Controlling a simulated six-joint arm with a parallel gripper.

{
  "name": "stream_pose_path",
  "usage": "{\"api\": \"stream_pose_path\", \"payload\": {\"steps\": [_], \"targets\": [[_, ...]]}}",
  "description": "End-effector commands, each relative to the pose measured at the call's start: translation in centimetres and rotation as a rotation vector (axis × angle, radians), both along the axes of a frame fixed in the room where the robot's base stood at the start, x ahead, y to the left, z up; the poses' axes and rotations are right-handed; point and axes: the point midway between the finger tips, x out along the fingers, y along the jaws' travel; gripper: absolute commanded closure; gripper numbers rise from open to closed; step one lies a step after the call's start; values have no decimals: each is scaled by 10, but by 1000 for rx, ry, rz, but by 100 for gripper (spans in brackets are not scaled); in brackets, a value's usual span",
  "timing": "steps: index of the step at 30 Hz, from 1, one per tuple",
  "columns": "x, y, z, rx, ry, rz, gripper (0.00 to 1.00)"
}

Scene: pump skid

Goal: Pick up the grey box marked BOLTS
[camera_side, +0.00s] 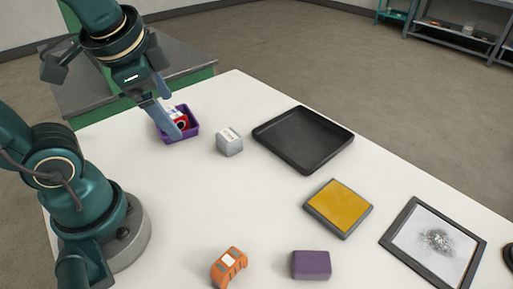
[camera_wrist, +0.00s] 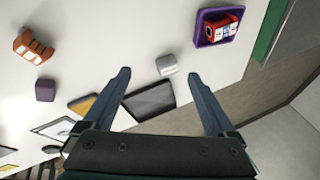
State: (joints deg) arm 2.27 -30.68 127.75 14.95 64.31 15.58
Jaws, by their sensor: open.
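The grey box (camera_side: 229,142) with a white label on top stands on the white table, between the purple tray and the black tray. The label's print is too small to read. It also shows in the wrist view (camera_wrist: 166,66), ahead of and between my spread fingers. My gripper (camera_side: 168,118) is open and empty, above the table beside the purple tray, to the left of the grey box in the side view. In the wrist view both fingers of my gripper (camera_wrist: 160,80) are apart with nothing between them in contact.
A purple tray (camera_side: 159,133) holds a red and white item (camera_side: 181,122). A black tray (camera_side: 304,158) lies right of the box. A yellow pad (camera_side: 339,206), an orange object (camera_side: 229,266), a purple block (camera_side: 311,265) and a framed panel (camera_side: 410,241) lie nearer. The table around the box is clear.

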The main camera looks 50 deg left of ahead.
Motion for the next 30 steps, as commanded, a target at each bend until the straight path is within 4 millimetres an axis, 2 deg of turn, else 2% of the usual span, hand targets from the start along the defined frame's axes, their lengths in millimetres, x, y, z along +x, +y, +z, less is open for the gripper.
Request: {"api": "stream_pose_path", "payload": {"steps": [9,16,23,30], "targets": [[48,33,0,355,330,-277,9],[90,40,-16,591,561,-452,9],[128,32,-50,811,767,-607,9],[148,13,-104,1004,930,-742,9]]}}
